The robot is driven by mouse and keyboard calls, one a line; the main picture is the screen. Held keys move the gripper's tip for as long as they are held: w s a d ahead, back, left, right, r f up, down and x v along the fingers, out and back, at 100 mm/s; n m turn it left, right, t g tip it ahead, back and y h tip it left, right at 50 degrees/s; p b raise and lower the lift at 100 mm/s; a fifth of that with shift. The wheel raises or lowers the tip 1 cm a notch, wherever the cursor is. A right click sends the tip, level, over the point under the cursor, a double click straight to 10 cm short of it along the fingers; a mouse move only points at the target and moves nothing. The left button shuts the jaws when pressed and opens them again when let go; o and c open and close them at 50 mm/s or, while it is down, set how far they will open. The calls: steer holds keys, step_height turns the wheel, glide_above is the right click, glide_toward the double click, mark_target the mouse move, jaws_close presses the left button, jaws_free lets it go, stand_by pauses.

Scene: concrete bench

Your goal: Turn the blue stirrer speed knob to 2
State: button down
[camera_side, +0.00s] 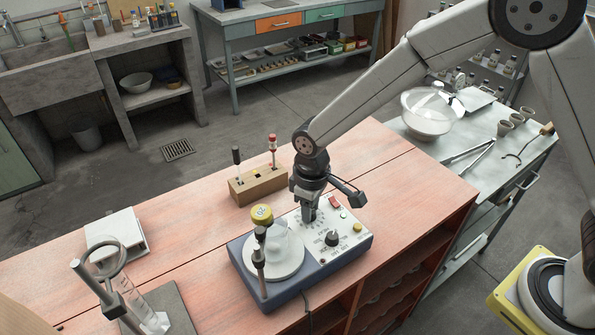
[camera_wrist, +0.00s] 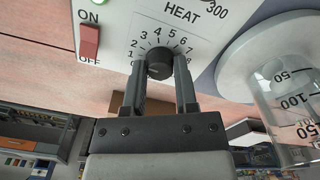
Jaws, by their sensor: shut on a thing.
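The stirrer (camera_side: 265,290) is a blue-bodied hot plate with a pale control panel, on the red-brown bench. My gripper (camera_side: 309,212) points down at the panel's far part. In the wrist view my gripper (camera_wrist: 160,70) is shut on a round knob (camera_wrist: 159,63), one finger on each side. The knob looks dark grey to black there; I see no blue on it. A numbered dial runs around it, with 1 to 7 readable; the fingers cover part of it. I cannot make out the pointer. In the side view my gripper hides this knob.
A second, black knob (camera_side: 332,238) sits nearer on the panel. A red on/off switch (camera_side: 335,202) is close to my gripper; it also shows in the wrist view (camera_wrist: 89,40). A glass vessel (camera_side: 280,240) stands on the round plate. A wooden tool block (camera_side: 258,185) stands behind.

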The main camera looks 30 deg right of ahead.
steer(key=shift+m, duration=1.1)
steer(key=shift+c, duration=1.9)
jaws_free()
steer(key=shift+r, duration=0.1)
steer(key=shift+r, duration=3.85)
steer(key=s+d+m+t, duration=0.1)
steer(key=s+d, duration=0.5)
steer(key=d, duration=0.3)
steer(key=s+d+f+m+t, duration=0.1)
steer(key=s+d+m, duration=0.1)
steer(key=s+d, duration=0.4)
steer(key=d, duration=0.2)
steer(key=shift+s+d+m+t, duration=0.3)
steer(key=shift+s+d, duration=0.05)
steer(key=shift+s, duration=0.05)
